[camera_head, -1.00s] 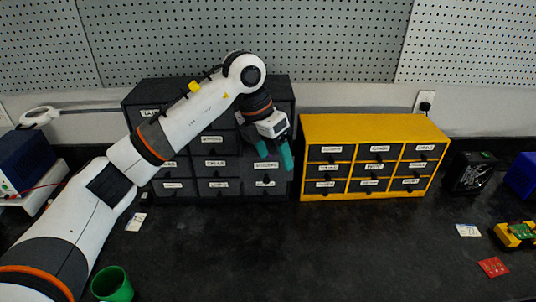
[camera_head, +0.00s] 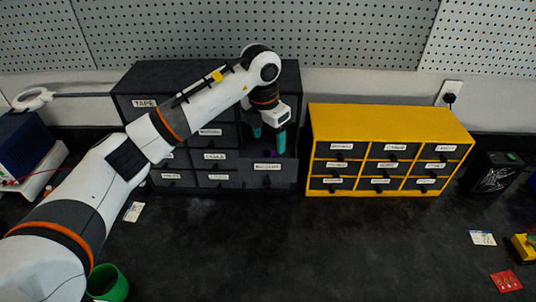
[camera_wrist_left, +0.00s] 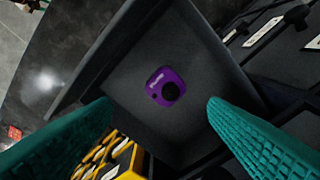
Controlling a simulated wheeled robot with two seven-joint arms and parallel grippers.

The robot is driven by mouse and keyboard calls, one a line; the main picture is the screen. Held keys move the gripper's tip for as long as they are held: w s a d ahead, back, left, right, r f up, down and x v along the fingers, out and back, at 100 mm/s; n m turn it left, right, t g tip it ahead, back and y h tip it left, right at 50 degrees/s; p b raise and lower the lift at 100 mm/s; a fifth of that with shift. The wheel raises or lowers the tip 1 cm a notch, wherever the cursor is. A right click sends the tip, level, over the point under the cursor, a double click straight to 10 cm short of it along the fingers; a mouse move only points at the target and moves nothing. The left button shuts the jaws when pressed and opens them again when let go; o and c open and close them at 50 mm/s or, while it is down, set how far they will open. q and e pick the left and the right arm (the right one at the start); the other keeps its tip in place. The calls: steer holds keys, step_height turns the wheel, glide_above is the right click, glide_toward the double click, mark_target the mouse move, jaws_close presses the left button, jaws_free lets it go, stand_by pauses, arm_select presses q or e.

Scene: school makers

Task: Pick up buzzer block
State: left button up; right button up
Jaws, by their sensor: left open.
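The buzzer block is a small purple block (camera_wrist_left: 166,87) with a black round disc on top. It lies on the floor of an open dark drawer (camera_wrist_left: 205,55), apart from the drawer walls. In the head view this drawer (camera_head: 272,181) stands out from the lower right of the dark cabinet (camera_head: 190,75). My left gripper (camera_head: 268,145) points down over the drawer. Its teal fingers are apart and empty, and in the wrist view the block shows between and beyond them. My right gripper is out of view.
A yellow drawer unit (camera_head: 390,112) stands just right of the open drawer. A green cup (camera_head: 110,284) stands at the front left. The middle of the black tabletop (camera_head: 330,250) is clear. A red card (camera_head: 506,281) lies at the right.

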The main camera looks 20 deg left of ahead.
mark_target(268, 152)
arm_select(q)
steer(key=f, duration=0.1)
steer(key=f+p, duration=0.1)
steer(key=f, duration=0.1)
steer(key=f+p, duration=0.1)
steer(key=shift+w+a+f, duration=0.2)
steer(key=shift+w+a, duration=0.05)
steer(key=shift+a, duration=0.05)
steer(key=shift+f, duration=0.25)
steer(key=shift+w+f, duration=0.1)
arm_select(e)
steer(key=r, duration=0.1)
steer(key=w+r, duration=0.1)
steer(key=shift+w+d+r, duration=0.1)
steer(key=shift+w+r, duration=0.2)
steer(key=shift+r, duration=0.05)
arm_select(q)
steer(key=shift+d, duration=0.1)
steer(key=shift+c, duration=0.5)
steer(key=c, duration=0.9)
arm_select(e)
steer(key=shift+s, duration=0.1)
